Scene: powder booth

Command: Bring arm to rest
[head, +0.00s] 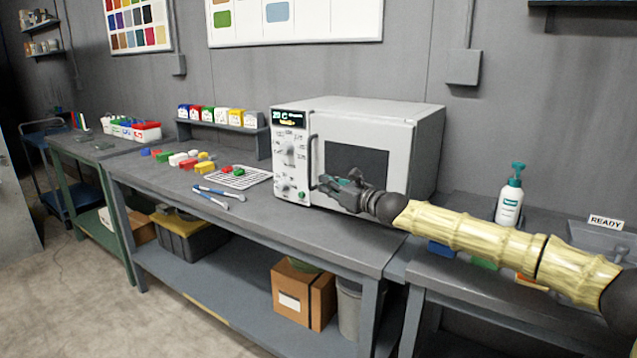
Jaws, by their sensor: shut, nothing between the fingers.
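My arm (475,230) reaches in from the right edge, over the bench, in a pale yellow ribbed sleeve. My gripper (335,184) is at its end, in front of the white oven (425,130), close to the oven's door handle (312,163). The gripper is shut and holds nothing. From this view I cannot tell whether it touches the oven. The oven door looks closed, and its display is lit.
A wire rack (245,178) with small red and green pieces, blue-handled tongs (212,198) and several coloured blocks lie left of the oven. A pump bottle (510,197) and a grey tray labelled READY (600,238) stand at right. The bench's front strip is clear.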

